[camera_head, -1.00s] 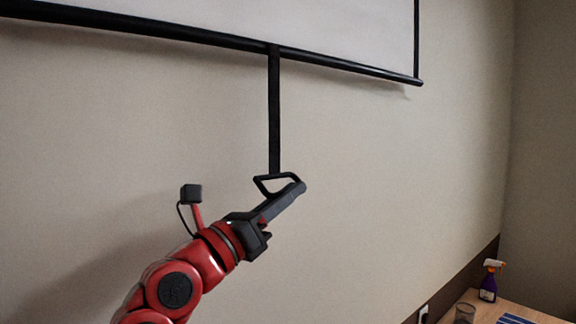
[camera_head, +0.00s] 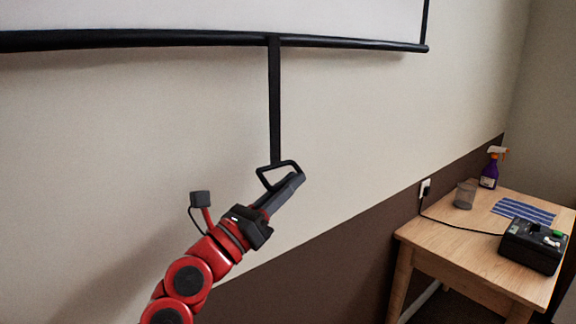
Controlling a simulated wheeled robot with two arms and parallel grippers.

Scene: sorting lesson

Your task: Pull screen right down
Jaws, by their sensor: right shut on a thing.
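The projection screen (camera_head: 210,16) hangs on the wall, its white sheet cut off by the top of the view. A black bar (camera_head: 150,39) runs along its lower edge. A black strap (camera_head: 274,100) hangs from the bar and ends in a black loop handle (camera_head: 264,178). My right gripper (camera_head: 296,180) is shut on the handle, at the lower right side of the loop. Its fingers hide part of the handle. My left gripper is not in view.
A wooden table (camera_head: 440,241) stands at the lower right. The wall around the strap is clear.

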